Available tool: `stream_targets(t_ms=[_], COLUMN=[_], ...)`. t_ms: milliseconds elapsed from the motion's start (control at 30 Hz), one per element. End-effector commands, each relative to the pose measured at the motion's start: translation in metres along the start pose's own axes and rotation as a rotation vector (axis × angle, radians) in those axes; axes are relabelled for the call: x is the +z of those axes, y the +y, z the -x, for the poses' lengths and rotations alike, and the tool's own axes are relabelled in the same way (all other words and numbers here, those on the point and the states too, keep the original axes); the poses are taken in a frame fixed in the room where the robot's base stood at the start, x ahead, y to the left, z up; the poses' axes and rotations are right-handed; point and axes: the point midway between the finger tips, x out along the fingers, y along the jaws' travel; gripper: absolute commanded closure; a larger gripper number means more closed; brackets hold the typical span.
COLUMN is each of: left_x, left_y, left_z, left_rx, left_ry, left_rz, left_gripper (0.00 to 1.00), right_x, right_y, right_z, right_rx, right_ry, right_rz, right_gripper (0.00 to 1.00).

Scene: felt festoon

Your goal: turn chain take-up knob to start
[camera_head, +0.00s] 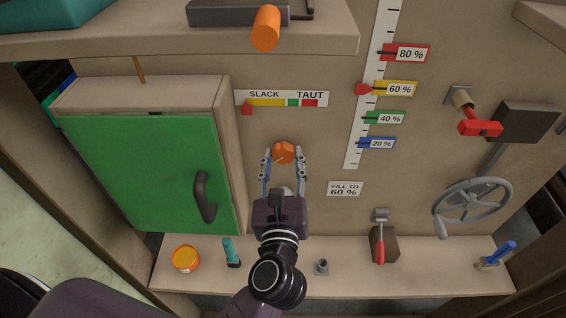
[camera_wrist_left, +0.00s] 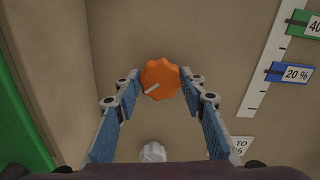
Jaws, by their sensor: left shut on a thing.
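The orange scalloped knob (camera_head: 284,152) is on the beige back panel, below the slack-taut scale (camera_head: 281,99). In the left wrist view the knob (camera_wrist_left: 160,78) shows a pale mark on its face, slanting toward lower left. My left gripper (camera_head: 283,158) has its two blue-grey fingers on either side of the knob, shut on it; the fingertips also show in the left wrist view (camera_wrist_left: 162,85). The red pointer (camera_head: 247,109) of the scale stands at the far left, at the slack end. My right gripper is not in view.
A green cabinet door (camera_head: 150,165) with a dark handle is close on the left. On the right are a level scale (camera_head: 370,90), a red-handled valve (camera_head: 478,128) and a grey handwheel (camera_head: 472,205). The shelf below (camera_head: 340,279) carries an orange-lidded jar (camera_head: 185,258) and a red-handled lever (camera_head: 380,245).

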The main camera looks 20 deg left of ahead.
Motion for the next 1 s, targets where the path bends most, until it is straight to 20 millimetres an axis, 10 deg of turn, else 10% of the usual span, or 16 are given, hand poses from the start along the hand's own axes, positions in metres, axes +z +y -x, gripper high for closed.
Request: stream_targets(t_ms=[400,433,567,1000], left_x=[0.000,0.000,0.000,-0.001], left_y=[0.000,0.000,0.000,0.000], left_z=[0.000,0.000,0.000,0.015], left_rx=[0.000,0.000,0.000,0.000], left_ry=[0.000,0.000,-0.001,0.002], left_rz=[0.108,0.108,0.107,0.105], left_gripper=[0.86,0.60,0.46,0.45], right_x=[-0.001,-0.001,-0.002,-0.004], right_y=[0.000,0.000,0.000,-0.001], right_z=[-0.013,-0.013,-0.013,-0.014], right_rx=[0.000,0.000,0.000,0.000], right_ry=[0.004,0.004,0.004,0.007], right_rz=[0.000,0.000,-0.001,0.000], right_gripper=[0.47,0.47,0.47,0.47])
